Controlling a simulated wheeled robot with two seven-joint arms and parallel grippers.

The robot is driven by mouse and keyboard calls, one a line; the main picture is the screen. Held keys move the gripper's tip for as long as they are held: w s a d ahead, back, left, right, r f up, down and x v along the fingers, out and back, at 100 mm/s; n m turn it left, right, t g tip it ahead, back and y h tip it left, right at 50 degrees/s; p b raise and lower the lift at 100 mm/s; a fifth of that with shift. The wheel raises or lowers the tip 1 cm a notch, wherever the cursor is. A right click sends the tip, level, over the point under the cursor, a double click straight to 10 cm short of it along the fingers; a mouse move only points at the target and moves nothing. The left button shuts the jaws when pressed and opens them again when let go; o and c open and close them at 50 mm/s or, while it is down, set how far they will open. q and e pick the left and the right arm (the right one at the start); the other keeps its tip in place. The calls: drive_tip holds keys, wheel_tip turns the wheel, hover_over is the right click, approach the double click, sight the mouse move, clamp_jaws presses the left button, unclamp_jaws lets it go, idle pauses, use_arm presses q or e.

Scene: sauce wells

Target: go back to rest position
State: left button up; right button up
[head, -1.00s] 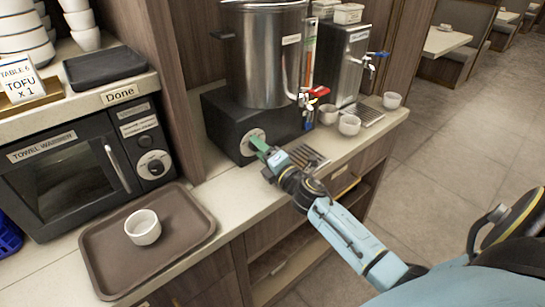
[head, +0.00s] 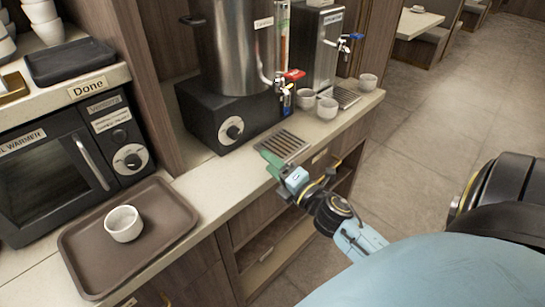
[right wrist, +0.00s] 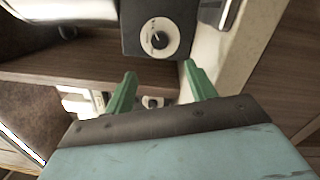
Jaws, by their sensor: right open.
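My right gripper (head: 272,163) is in front of the counter's front edge, by the metal drip grate. In the right wrist view its two green fingers (right wrist: 160,85) are spread apart with nothing between them. The black base (head: 215,118) of the large metal urn, with its round knob (head: 231,128), is behind and to the left of the gripper, apart from it. The knob also shows beyond the fingers in the right wrist view (right wrist: 159,39). My left gripper is not in view.
A brown tray (head: 84,270) with a white cup (head: 123,223) sits on the counter at left, before the towel warmer (head: 52,170). Several small cups (head: 327,108) stand near the taps. A drip grate (head: 283,144) lies on the counter. The floor (head: 420,130) at right is clear.

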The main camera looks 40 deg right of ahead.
idle(0.4)
drive_tip(key=s+a+f+m+g, duration=0.4)
drive_tip(key=s+a+m+g, duration=0.2)
drive_tip(key=s+m+g, duration=0.3)
drive_tip(key=s+a+f+m+g, duration=0.5)
drive_tip(key=s+a+m+g, duration=0.15)
drive_tip(key=s+m, duration=0.5)
wheel_tip(320, 180, down, 24)
drive_tip(key=s+g, duration=0.1)
drive_tip(key=s, duration=0.1)
drive_tip(key=s+d+f+g, duration=0.1)
drive_tip(key=s+d+f, duration=0.1)
drive_tip(key=s+f, duration=1.3)
drive_tip(key=shift+s+d+f+n+h, duration=0.3)
drive_tip(key=shift+s+n, duration=0.15)
drive_tip(key=shift+s, duration=0.45)
